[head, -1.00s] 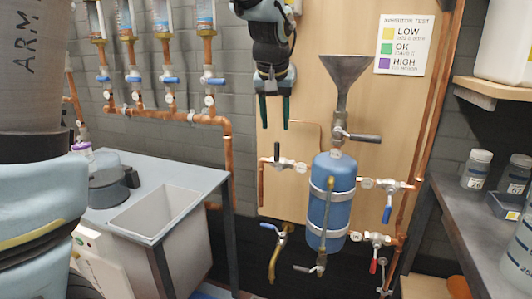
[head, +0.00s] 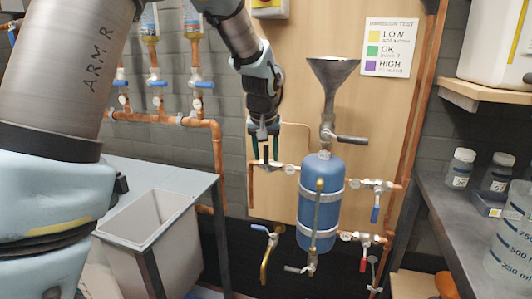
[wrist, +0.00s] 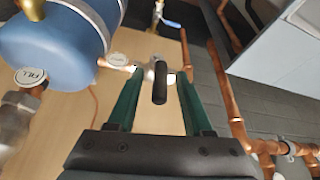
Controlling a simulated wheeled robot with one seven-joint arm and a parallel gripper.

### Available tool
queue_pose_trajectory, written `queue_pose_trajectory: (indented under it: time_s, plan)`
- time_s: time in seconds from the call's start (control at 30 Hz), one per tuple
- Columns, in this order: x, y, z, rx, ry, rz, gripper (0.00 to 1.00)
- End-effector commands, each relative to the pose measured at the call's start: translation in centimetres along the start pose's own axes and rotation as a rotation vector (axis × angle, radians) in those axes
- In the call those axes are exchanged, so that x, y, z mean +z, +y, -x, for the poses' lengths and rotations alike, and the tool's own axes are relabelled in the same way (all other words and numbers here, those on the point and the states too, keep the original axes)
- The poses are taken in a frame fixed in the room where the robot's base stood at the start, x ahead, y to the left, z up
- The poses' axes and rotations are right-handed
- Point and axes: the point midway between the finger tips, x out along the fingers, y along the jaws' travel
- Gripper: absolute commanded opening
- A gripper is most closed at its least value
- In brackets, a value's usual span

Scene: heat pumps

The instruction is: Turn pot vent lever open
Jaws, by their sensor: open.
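The blue pot (head: 321,190) with a funnel (head: 332,72) on top hangs on the wooden board. A small side valve (head: 291,169) sits on the pipe left of the pot. Its black lever (wrist: 160,82) shows between my fingers in the wrist view, beside a round white tag (wrist: 118,59) that I cannot read. My gripper (head: 266,160) is at this valve, fingers pointing down in the head view. In the wrist view my gripper (wrist: 159,80) has its green fingers apart, one on each side of the lever. The head view mostly hides the lever; I cannot tell whether they touch.
Other valves are close: a black-handled one (head: 350,139) under the funnel, a blue-handled one (head: 375,208) and a red-handled one (head: 364,258) at right. Copper pipe (wrist: 232,95) runs right of my fingers in the wrist view. A grey sink (head: 150,230) stands lower left.

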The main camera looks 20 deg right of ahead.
Motion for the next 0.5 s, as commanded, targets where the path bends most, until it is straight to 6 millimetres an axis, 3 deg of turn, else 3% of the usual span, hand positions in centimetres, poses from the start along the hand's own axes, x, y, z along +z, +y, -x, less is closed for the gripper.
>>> queue_pose_trajectory:
  time_s: [0.13,0.5]
  plan:
    - [0.01,0.0,0.01,0.0,0.0,0.0,0.49]
    - [0.02,0.01,0.02,0.0,-0.001,0.0,0.07]
